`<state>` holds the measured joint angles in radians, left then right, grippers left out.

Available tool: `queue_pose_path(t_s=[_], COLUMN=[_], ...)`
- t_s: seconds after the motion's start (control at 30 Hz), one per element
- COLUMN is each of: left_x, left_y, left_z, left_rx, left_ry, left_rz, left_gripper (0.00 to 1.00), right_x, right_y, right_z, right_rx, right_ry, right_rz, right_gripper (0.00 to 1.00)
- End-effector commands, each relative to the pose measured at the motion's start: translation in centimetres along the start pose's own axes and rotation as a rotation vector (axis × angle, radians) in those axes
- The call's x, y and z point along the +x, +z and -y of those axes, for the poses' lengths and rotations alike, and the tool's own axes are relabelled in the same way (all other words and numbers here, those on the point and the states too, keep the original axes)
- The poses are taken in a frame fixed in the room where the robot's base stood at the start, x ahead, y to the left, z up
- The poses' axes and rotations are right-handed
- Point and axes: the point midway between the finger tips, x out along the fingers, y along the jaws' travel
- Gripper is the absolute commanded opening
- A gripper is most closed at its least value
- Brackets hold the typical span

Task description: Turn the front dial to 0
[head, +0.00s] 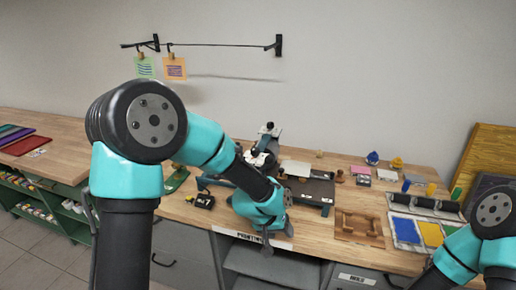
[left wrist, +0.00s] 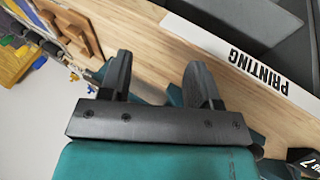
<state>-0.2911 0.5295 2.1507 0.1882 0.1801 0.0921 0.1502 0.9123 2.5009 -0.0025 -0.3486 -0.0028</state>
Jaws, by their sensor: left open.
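A small black box with a light mark on it (head: 203,201) sits near the front edge of the bench, left of my left gripper; it may hold the front dial, but its setting is too small to read. In the left wrist view a dark part with a white 7 (left wrist: 306,161) shows at the lower right corner, cut off by the frame. My left gripper (head: 267,247) hangs at the bench's front edge by the PRINTING label. In the left wrist view its two fingers (left wrist: 160,62) are apart with nothing between them. My right gripper is out of view.
A dark press with a teal frame (head: 318,190) stands behind my left gripper. A wooden frame (head: 359,226) and a tray of colour pads (head: 407,231) lie to the right. A PRINTING label (left wrist: 255,70) runs along the bench edge.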

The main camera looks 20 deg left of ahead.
Motion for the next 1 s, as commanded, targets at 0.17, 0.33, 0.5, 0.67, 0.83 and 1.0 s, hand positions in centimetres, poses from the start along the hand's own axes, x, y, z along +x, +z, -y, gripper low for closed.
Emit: queue_pose_path(t_s=[0.17,0.33,0.5,0.67,0.83,1.0], left_x=[-4.0,-6.8,-9.4,-13.0,-17.6,-22.8], left_y=[-6.0,-10.1,-14.0,-17.5,-20.7,-23.1], left_z=[-8.2,-11.1,-11.4,-11.1,-10.2,-8.9], left_rx=[0.245,0.527,0.845,1.161,1.476,1.757], left_ry=[0.065,0.06,0.026,-0.013,-0.048,-0.064], left_rz=[-0.065,-0.049,0.01,0.089,0.196,0.329], left_gripper=[0.57,0.57,0.57,0.57,0.57,0.57], right_x=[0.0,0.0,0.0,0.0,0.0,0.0], right_y=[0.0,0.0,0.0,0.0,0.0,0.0], right_z=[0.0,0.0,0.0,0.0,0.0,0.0], right_rx=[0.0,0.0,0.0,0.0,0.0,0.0], right_ry=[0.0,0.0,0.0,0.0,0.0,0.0], right_rz=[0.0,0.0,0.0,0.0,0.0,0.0], right_gripper=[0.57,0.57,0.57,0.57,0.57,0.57])
